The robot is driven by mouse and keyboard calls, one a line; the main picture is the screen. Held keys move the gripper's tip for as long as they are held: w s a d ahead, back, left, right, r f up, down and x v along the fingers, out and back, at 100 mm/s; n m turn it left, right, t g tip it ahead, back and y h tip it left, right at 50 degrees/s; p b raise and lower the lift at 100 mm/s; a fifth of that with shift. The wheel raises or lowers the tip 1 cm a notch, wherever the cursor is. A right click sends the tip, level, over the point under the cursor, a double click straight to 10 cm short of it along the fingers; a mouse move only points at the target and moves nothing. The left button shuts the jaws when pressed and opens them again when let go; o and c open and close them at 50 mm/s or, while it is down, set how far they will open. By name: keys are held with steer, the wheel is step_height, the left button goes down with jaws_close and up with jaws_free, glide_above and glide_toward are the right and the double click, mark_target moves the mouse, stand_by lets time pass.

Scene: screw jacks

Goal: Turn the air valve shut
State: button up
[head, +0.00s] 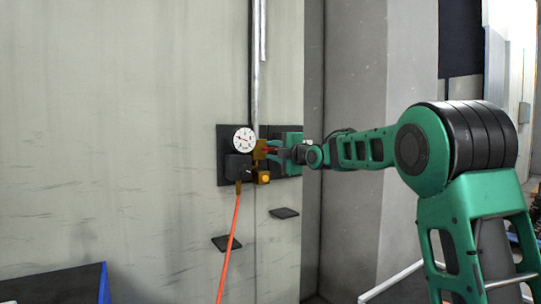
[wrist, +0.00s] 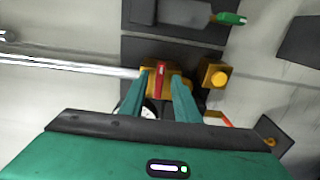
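The air valve is a brass-coloured body (head: 261,155) with a red handle (wrist: 161,80), on a dark wall panel (head: 223,150) beside a round white gauge (head: 243,140). My gripper (wrist: 160,84) is at the valve, its two green fingers on either side of the red handle. In the wrist view, brass shows between each fingertip and the handle, so the fingers look open and apart from it. In the head view my gripper (head: 276,150) reaches the valve from the right and partly covers it. The gauge is mostly hidden behind my fingers in the wrist view.
A yellow button (wrist: 219,79) on a brass block sits close to the right finger. An orange hose (head: 229,240) hangs below the panel. A metal pipe (head: 257,75) runs up the wall. A small dark plate (head: 284,212) sticks out lower down. A green-tipped part (wrist: 229,18) shows near the wrist view's top.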

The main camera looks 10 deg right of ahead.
jaws_close()
steer(key=shift+a, duration=0.25)
steer(key=m, duration=1.7)
steer(key=shift+d+f+m, duration=0.3)
steer(key=shift+m, duration=0.1)
stand_by(0.4)
